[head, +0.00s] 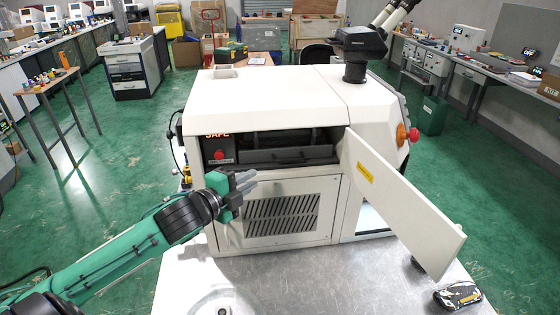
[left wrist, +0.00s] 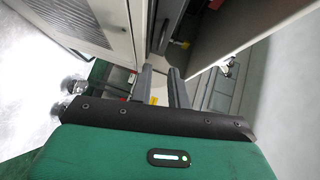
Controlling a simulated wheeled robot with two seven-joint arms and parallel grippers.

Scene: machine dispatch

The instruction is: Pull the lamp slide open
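The beige machine (head: 260,97) stands on a metal table. Its front bay is uncovered and its white door (head: 405,205) is swung out to the right. In the bay is a dark grey drawer-like front (head: 287,156), which looks like the lamp slide; it appears pushed in. My left gripper (head: 246,181) is in front of the machine, below and left of that front and apart from it. In the left wrist view its two grey fingers (left wrist: 162,75) stand apart with nothing between them. My right gripper is not in view.
A dark panel with a red button (head: 219,155) and a lit "SAFE" sign is left of the bay. A red emergency knob (head: 413,135) is on the machine's right side. A black-and-yellow item (head: 458,295) lies on the table (head: 330,285), whose front middle is mostly clear.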

